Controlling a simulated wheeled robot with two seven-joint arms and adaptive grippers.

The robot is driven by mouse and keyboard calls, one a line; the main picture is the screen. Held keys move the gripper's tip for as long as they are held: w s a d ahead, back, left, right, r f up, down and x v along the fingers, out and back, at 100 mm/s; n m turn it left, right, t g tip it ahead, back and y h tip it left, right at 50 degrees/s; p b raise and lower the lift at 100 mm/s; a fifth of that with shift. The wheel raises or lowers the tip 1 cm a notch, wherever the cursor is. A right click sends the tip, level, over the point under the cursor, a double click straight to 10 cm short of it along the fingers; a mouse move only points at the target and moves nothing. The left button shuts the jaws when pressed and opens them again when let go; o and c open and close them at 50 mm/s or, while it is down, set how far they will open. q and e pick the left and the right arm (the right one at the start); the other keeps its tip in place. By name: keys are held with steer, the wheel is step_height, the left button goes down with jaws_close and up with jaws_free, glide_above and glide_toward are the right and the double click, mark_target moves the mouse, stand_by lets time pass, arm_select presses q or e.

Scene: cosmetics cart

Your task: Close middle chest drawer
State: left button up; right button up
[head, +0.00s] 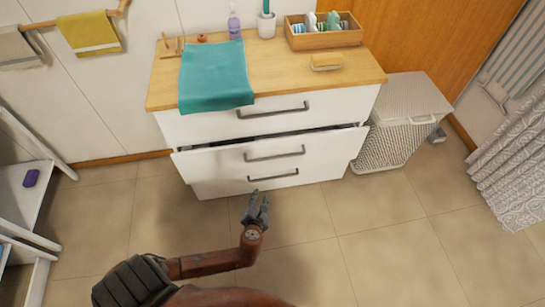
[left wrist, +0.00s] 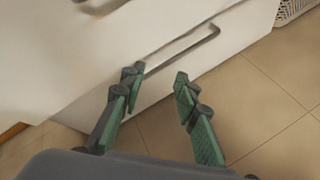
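A white chest (head: 188,125) with a wooden top stands against the wall. Its middle drawer (head: 215,166) is pulled partly out, with a dark gap along its top edge and a grey bar handle (head: 275,156). The top drawer (head: 330,110) looks shut. The bottom drawer (head: 225,189) shows below the middle one. My left gripper (head: 257,197) is low in front of the chest, apart from the middle handle. In the left wrist view its fingers (left wrist: 157,82) are spread and empty, near a bar handle (left wrist: 185,50); I cannot tell which drawer that is. My right gripper is not in view.
A teal towel (head: 215,77) hangs over the chest's top edge. A wooden box (head: 325,38) and a soap bar (head: 326,62) are on top. A wicker hamper (head: 385,145) stands close at the right. A white shelf (head: 22,195) is at left. The floor in front is clear.

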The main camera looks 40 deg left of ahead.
mark_target(276, 157)
arm_select(q)
steer(key=w+a+r+m+t+p, duration=0.1)
steer(key=w+r+m+t, duration=0.3)
steer(key=w+r+m, duration=0.6)
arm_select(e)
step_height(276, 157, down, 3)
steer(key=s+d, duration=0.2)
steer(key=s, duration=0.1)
arm_select(q)
steer(key=shift+m, duration=0.7)
steer(key=b+x, duration=0.1)
steer(key=x, duration=0.1)
steer(key=f+b+x, duration=0.1)
steer(key=x, duration=0.1)
steer(key=b+x, duration=0.1)
steer(key=x, duration=0.2)
steer(key=shift+s+a+f, duration=0.15)
steer(key=shift+a+f, duration=0.05)
steer(key=shift+a, duration=0.05)
steer(key=shift+w+a, duration=0.15)
steer(key=shift+w, duration=0.2)
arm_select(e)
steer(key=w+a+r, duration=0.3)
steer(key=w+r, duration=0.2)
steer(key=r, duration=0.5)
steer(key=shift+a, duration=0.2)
arm_select(q)
jaws_close()
